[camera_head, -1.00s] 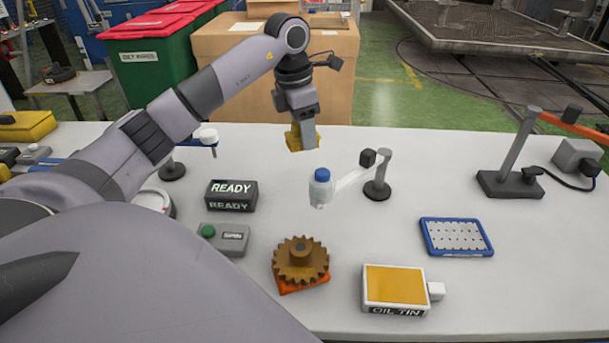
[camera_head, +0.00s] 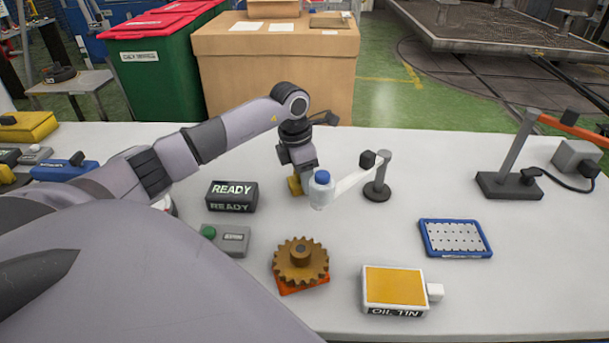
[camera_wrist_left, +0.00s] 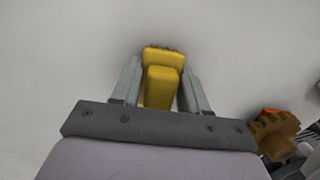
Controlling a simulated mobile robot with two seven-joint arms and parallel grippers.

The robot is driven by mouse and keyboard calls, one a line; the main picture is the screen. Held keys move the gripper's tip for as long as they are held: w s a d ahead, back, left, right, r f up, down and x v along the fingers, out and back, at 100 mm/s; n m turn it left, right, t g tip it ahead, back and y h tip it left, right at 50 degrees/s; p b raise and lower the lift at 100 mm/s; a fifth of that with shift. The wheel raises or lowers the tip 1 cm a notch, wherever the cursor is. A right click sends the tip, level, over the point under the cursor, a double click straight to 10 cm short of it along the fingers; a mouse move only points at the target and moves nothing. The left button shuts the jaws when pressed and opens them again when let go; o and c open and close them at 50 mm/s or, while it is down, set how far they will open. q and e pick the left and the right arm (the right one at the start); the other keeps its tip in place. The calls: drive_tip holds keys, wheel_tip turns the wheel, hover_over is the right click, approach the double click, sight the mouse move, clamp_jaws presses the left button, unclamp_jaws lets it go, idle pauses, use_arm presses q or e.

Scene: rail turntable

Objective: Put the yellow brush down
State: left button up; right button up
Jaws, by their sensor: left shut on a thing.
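I cannot tell whether the brush touches the table. My right gripper is in neither view.
A READY box (camera_head: 232,196), a brown gear (camera_head: 301,261), an oil tin (camera_head: 394,288) and a blue tray (camera_head: 455,252) are nearer.

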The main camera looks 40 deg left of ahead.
use_arm(q)
drive_tip(key=o, duration=0.5)
drive_tip(key=shift+f, duration=0.15)
drive_tip(key=o, duration=0.4)
drive_tip(key=shift+o, duration=0.2)
wheel_tip(320, 180, up, 12)
drive_tip(key=s+a, duration=0.1)
drive_tip(key=shift+s+b, duration=0.3)
drive_tip(key=shift+b, duration=0.05)
